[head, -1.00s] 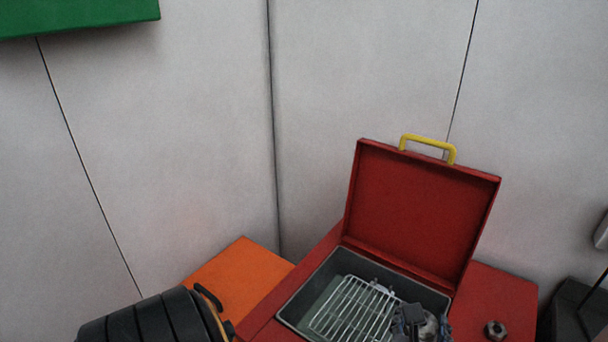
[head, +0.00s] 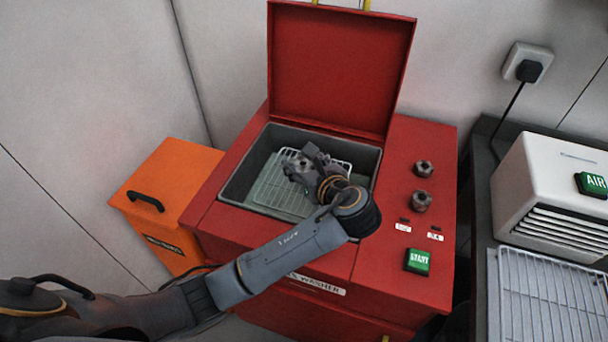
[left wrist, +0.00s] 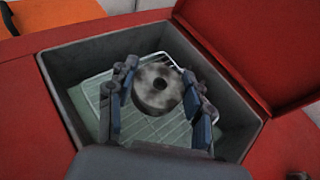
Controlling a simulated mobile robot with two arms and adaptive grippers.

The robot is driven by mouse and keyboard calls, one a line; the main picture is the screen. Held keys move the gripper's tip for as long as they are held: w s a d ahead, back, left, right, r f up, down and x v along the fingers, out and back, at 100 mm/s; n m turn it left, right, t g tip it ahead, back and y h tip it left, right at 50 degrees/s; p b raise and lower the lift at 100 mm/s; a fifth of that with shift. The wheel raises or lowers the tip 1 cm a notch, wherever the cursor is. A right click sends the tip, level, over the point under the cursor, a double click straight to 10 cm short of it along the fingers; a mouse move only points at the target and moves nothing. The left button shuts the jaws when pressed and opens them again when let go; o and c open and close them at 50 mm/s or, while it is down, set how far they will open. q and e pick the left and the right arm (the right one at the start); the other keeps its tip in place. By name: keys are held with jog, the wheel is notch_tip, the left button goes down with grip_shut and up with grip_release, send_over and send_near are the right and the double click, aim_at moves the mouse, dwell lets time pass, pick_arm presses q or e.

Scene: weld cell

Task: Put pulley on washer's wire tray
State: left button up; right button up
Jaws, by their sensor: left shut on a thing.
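The red washer (head: 230,228) stands with its lid (head: 338,70) raised. Inside its grey tub lies the wire tray (head: 268,196), which also shows in the left wrist view (left wrist: 175,131). My left gripper (head: 300,168) is over the tub. In the left wrist view my left gripper (left wrist: 160,98) is shut on the pulley (left wrist: 158,88), a grey metal disc with a centre hole, held between the blue finger pads. The pulley appears above the tray; whether it touches the wires I cannot tell. My right gripper is not in view.
An orange bin (head: 180,170) with a black handle stands left of the washer. Two dark knobs (head: 423,200) and a green START button (head: 418,261) are on the washer top. A white air unit (head: 550,185) and another wire rack (head: 545,300) are at the right.

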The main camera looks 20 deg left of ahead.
aim_at(304, 166)
pick_arm(q)
jog(key=w+f, duration=0.2)
jog(key=f, duration=0.1)
jog(key=w+a+f, duration=0.1)
jog(key=f, duration=0.1)
jog(key=shift+w, duration=0.4)
jog(key=shift+f, duration=1.65)
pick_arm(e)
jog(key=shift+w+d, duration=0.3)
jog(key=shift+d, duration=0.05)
pick_arm(q)
jog(key=o, duration=1.5)
jog(key=shift+f, duration=0.1)
jog(key=shift+c, duration=0.2)
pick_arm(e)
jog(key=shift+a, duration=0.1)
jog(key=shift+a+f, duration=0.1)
pick_arm(q)
jog(key=v, duration=1.2)
jog(key=shift+d, duration=0.1)
jog(key=shift+r, duration=0.25)
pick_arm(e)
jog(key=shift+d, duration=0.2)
